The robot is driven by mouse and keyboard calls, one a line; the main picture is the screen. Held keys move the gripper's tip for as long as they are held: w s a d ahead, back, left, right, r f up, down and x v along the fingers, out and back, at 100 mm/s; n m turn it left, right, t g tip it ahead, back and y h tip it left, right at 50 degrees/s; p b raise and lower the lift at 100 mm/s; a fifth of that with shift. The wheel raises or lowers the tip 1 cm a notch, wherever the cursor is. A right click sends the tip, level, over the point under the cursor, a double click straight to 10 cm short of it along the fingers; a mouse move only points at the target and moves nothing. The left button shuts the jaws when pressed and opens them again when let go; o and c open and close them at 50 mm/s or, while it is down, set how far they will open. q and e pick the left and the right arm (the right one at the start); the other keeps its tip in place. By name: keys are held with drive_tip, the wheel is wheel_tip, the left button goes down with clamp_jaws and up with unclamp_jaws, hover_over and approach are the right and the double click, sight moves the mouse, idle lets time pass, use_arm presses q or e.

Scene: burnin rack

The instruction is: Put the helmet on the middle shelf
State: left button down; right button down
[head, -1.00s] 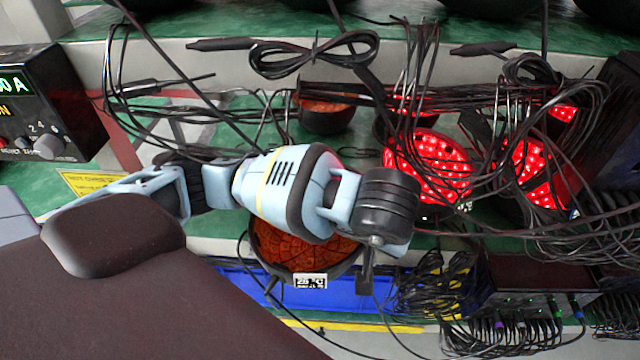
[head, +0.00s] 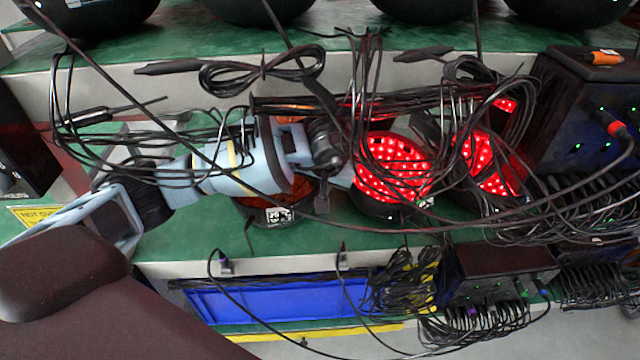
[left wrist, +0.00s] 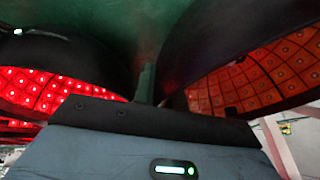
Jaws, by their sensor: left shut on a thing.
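A dark helmet with an unlit orange lining (head: 262,206) and a small label on its rim is at the middle green shelf (head: 190,238), left of the lit helmets. My left gripper (head: 322,203) is shut on its right rim, and my wrist hides much of it. In the left wrist view the helmet (left wrist: 250,85) is on the right, with a finger against its rim. I cannot tell whether its underside touches the shelf. My right gripper is not in view.
A red-lit helmet (head: 392,165) stands just right of my gripper, with another lit helmet (head: 485,165) beyond it. Black cables hang across the shelf and my arm. A blue bin (head: 280,303) is below. Dark helmets (head: 255,8) sit on the shelf above.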

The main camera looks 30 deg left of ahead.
use_arm(q)
drive_tip(key=shift+w+a, duration=0.6)
drive_tip(key=shift+w, duration=0.3)
drive_tip(key=shift+r, duration=0.1)
drive_tip(key=shift+w+a, duration=0.2)
drive_tip(key=shift+w, duration=0.05)
drive_tip(key=shift+w+a+f, duration=0.1)
drive_tip(key=shift+w+f, duration=0.05)
drive_tip(key=shift+f, duration=1.7)
drive_tip(key=shift+f, duration=0.1)
drive_tip(key=c, duration=1.4)
unclamp_jaws()
drive_tip(key=shift+c, duration=0.2)
